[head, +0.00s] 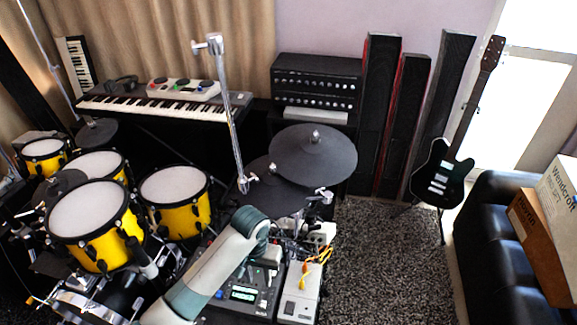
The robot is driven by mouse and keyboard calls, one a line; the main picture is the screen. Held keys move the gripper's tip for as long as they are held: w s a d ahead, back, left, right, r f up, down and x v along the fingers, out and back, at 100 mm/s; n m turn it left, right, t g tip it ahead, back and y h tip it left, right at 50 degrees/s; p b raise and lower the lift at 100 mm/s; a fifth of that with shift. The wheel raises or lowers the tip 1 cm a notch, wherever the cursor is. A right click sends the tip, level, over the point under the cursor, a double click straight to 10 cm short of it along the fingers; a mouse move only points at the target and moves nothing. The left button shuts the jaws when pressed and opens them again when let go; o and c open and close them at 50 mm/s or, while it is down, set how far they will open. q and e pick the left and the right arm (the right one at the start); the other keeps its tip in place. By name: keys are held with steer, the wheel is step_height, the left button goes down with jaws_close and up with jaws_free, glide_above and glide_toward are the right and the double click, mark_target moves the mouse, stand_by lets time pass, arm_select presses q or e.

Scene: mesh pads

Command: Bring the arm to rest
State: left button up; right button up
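My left arm rises from the bottom edge in the head view, grey-white with teal joints, and bends at a teal elbow just below the picture's middle. Beyond the bend, my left gripper (316,238) is small and hard to make out among the clutter by the mixer. I cannot tell whether its fingers are open or shut, and I see nothing clearly held. My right gripper is not in view. The yellow drums with white mesh pads (87,210) stand left of my arm, and another yellow drum (176,200) stands just behind it.
Black cymbal pads (313,154) and a tall chrome stand (228,110) rise behind my arm. A mixer (246,292) and a pale box (300,293) with yellow cables lie close by. Dark carpet (375,265) is clear to the right, before a black sofa (495,235).

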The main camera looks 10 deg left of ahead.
arm_select(q)
steer(key=s+f+m+t+h, duration=0.1)
steer(key=s+f+t, duration=0.15)
steer(key=s, duration=0.95)
steer(key=s+a+r+t, duration=0.1)
steer(key=s+a+r, duration=0.15)
steer(key=s, duration=0.45)
steer(key=s+a+r, duration=0.2)
steer(key=s+a, duration=0.2)
steer(key=s, duration=0.3)
step_height(320, 180, down, 28)
steer(key=s+a+f+m+g, duration=0.1)
steer(key=s+a+f+g, duration=0.1)
steer(key=s+f, duration=1.5)
steer(key=shift+f+y, duration=0.25)
steer(key=shift+y, duration=0.15)
